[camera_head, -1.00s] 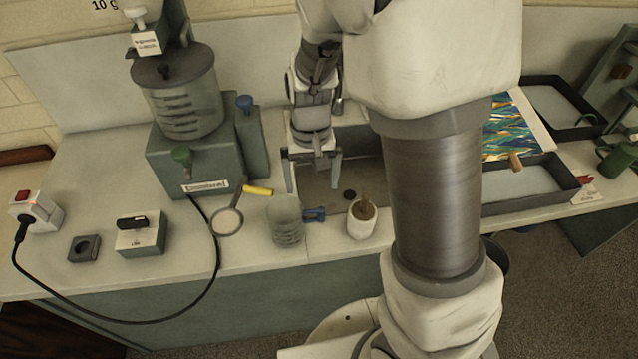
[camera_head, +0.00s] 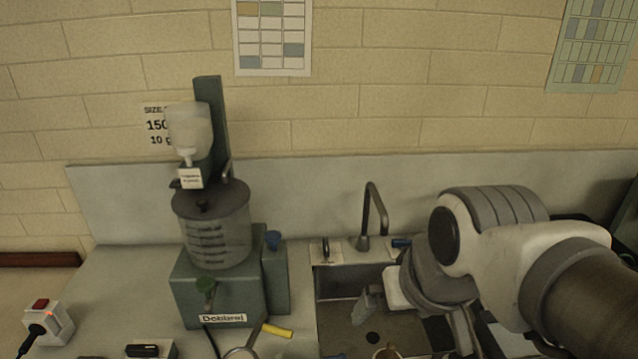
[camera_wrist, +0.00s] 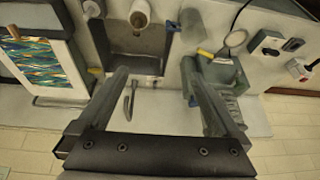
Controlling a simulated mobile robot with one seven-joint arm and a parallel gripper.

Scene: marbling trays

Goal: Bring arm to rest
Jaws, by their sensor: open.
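My gripper (camera_head: 412,318) is open and empty over the sink in the head view. My arm bends in from the right side of that picture and covers the sink's right part. In the wrist view, my gripper (camera_wrist: 155,66) has its two fingers wide apart with nothing between them. The sink (camera_wrist: 138,42) and its curved tap (camera_wrist: 130,98) show beyond the fingers there, upside down. The same sink (camera_head: 338,283) and tap (camera_head: 375,212) show in the head view, the tap just left of my arm.
A dispenser with a lidded clear jar (camera_head: 214,235) stands left of the sink. A yellow-handled strainer (camera_head: 278,331) lies in front of it. A power socket (camera_head: 48,320) is at far left. A marbled sheet (camera_wrist: 40,62) shows in the wrist view.

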